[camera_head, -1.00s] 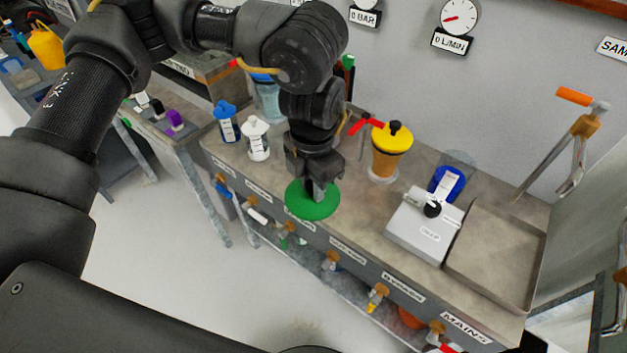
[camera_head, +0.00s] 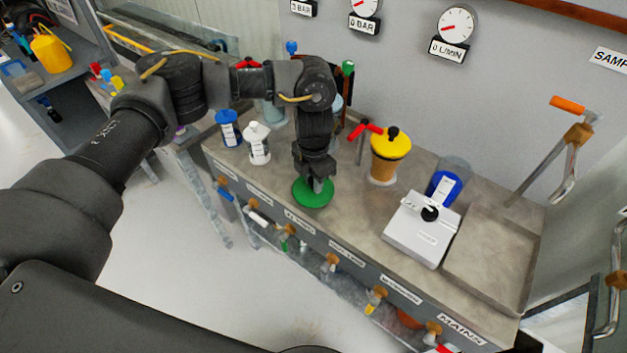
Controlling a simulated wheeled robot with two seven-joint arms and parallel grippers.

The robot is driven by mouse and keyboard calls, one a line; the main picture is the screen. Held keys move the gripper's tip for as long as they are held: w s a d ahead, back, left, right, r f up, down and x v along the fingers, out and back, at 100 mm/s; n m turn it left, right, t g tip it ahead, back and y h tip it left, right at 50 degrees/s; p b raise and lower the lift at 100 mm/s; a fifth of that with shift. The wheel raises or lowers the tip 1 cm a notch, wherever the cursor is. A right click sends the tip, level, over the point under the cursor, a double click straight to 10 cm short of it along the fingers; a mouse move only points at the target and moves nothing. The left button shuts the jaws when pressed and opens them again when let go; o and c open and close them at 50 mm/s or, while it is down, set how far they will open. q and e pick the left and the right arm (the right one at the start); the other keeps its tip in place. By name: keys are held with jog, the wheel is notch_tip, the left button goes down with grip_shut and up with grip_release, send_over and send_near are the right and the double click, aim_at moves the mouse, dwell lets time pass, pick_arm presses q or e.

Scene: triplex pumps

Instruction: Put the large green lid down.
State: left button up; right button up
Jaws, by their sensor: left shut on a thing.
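The large green lid (camera_head: 313,194) is a round green disc over the front part of the bench top, between the white-capped bottle and the yellow-topped container. My left gripper (camera_head: 316,183) points down from above and is shut on it. The gripper hides the lid's middle. I cannot tell whether the lid touches the bench top or hangs just above it. My right gripper is not in view.
On the bench (camera_head: 340,215) stand a blue bottle (camera_head: 229,129), a white bottle (camera_head: 258,144), a yellow-topped container (camera_head: 389,157), a grey-white device (camera_head: 423,228) and a shallow tray (camera_head: 490,258). Valves line the front edge. Bench top right of the lid is clear.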

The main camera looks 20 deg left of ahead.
pick_arm(q)
jog(key=shift+f, duration=0.55)
jog(key=shift+f, duration=0.2)
jog(key=o, duration=0.7)
jog(key=shift+r, duration=0.1)
jog(key=shift+o, duration=1.4)
